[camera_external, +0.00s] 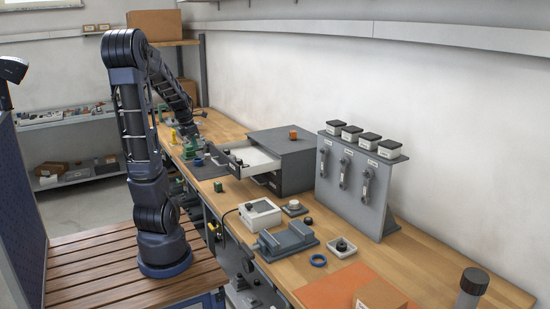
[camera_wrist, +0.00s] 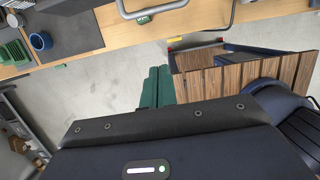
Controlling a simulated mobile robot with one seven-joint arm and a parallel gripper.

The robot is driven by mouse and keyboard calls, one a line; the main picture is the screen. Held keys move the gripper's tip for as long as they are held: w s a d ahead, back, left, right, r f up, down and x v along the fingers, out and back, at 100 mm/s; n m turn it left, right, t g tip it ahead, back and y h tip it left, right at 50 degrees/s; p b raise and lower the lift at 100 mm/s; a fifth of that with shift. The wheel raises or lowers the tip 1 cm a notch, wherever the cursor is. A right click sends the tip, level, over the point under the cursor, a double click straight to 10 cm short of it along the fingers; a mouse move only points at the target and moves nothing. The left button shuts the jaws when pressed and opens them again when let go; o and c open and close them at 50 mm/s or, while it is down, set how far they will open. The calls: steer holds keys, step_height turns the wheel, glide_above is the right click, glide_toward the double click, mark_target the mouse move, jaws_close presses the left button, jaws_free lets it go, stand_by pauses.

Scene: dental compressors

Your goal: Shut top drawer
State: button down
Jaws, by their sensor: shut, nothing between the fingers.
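The grey drawer cabinet (camera_external: 296,164) stands on the workbench against the wall. Its top drawer (camera_external: 251,156) is pulled out to the left, with its pale inside showing. A lower drawer (camera_external: 264,179) also seems to stick out a little. My gripper (camera_wrist: 158,69) shows two green fingers close together, shut and empty, in the wrist view. There the fingers are over the floor, just off the bench edge. A grey bar handle (camera_wrist: 150,13) lies beyond the fingertips at the top, apart from them. In the external view my gripper is left of the open drawer, and its fingertips are hard to make out.
An orange block (camera_external: 293,134) sits on the cabinet top. A white-topped box (camera_external: 260,213) and a grey vise-like block (camera_external: 286,241) stand in front. A grey rack (camera_external: 352,180) is to the right.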

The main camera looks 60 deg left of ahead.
mark_target(253, 158)
steer(key=w+f, duration=0.6)
steer(key=f, duration=0.2)
steer(key=shift+w+f, duration=0.2)
steer(key=shift+f, duration=0.15)
steer(key=shift+w, duration=0.1)
steer(key=w, duration=2.1)
steer(key=shift+r, duration=0.1)
